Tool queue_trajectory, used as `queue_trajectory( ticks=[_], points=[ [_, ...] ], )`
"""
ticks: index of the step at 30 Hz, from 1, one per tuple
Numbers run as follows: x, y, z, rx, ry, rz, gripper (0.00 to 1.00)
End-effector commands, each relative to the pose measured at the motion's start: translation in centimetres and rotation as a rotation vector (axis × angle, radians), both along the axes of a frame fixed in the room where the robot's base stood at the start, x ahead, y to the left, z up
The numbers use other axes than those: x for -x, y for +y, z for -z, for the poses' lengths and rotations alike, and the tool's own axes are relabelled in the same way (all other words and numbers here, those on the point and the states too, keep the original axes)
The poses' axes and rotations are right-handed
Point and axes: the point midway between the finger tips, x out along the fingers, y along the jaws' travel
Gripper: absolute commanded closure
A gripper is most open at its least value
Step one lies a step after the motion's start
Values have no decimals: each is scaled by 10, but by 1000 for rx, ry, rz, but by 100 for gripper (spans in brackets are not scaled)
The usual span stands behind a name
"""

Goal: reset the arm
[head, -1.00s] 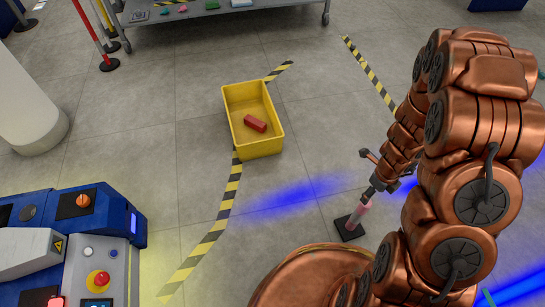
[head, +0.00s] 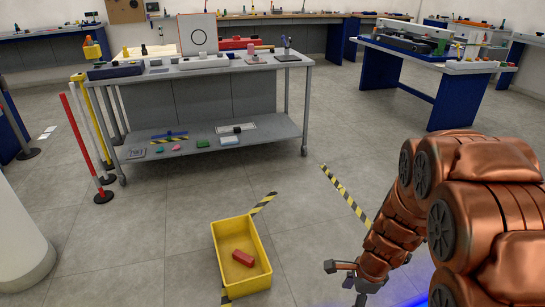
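My copper-coloured arm comes in from the right edge, bent, and reaches down to the bottom of the head view. My gripper (head: 352,282) is at its end, low in the picture, right of the yellow crate and apart from it. Its lower part is cut off by the bottom edge, so I cannot see whether its fingers are open or hold anything.
A yellow crate (head: 264,247) with a red block (head: 243,259) in it stands on the floor. A grey two-shelf cart (head: 300,63) stands behind, bearing several items. A red-and-white post (head: 87,145) and a white column (head: 22,245) are at left.

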Motion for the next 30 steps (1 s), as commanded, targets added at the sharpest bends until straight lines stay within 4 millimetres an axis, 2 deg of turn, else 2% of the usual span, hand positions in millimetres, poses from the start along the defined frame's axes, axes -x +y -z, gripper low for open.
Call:
queue_trajectory(
  ticks=[1, 6, 12, 18, 24, 30],
  points=[
    [5, 7, -38, -6, -16, -80, 31],
    [31, 25, -113, -24, -39, -358, 31],
    [68, 38, -195, -28, -61, -679, 31],
    [111, 42, -272, -21, -64, -995, 31],
    [155, 35, -344, -1, -56, -1294, 31],
    [191, 25, -391, 14, -29, -1520, 31]
  ],
)
